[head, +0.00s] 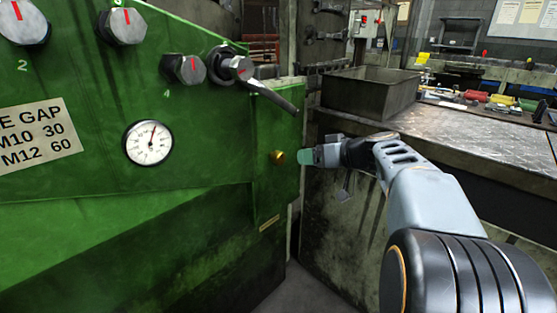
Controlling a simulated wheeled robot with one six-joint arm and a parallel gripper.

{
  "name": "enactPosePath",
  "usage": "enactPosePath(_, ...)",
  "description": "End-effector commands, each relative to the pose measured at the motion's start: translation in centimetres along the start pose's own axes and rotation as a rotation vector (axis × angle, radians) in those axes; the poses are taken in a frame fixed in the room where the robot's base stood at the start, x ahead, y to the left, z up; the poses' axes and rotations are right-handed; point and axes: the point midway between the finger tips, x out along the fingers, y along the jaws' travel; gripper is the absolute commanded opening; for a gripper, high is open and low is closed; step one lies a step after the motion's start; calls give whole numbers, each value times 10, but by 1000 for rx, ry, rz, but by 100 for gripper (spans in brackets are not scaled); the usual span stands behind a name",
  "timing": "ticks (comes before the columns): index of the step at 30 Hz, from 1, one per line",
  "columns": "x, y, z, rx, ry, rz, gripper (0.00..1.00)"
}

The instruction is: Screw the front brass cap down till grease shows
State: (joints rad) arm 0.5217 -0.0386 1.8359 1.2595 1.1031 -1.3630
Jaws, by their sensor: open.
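The brass cap (278,157) is a small round knob on the narrow right-hand panel of the green machine. No grease can be made out around it at this size. My gripper (306,157) points left at the cap from its right, with its greenish fingertips a short way off it in the picture. The gripper is open and appears empty. The gap between its fingers is hard to see from this side.
A lever handle (268,93) sticks out above the cap from a hex fitting. A pressure gauge (148,143) is on the machine's face. A metal bin (371,92) stands on the steel bench (480,138) behind my arm. Dark floor shows below.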

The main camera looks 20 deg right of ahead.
Motion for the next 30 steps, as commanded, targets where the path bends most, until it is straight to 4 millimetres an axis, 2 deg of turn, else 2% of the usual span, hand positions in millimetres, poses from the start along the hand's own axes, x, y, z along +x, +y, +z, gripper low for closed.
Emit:
enactPosePath(9,63,-1,2,2,-4,-4,69)
enactPosePath(15,95,0,2,3,-3,-2,69)
enactPosePath(22,118,0,2,3,-3,0,69)
enactPosePath(30,124,0,1,3,-2,1,69)
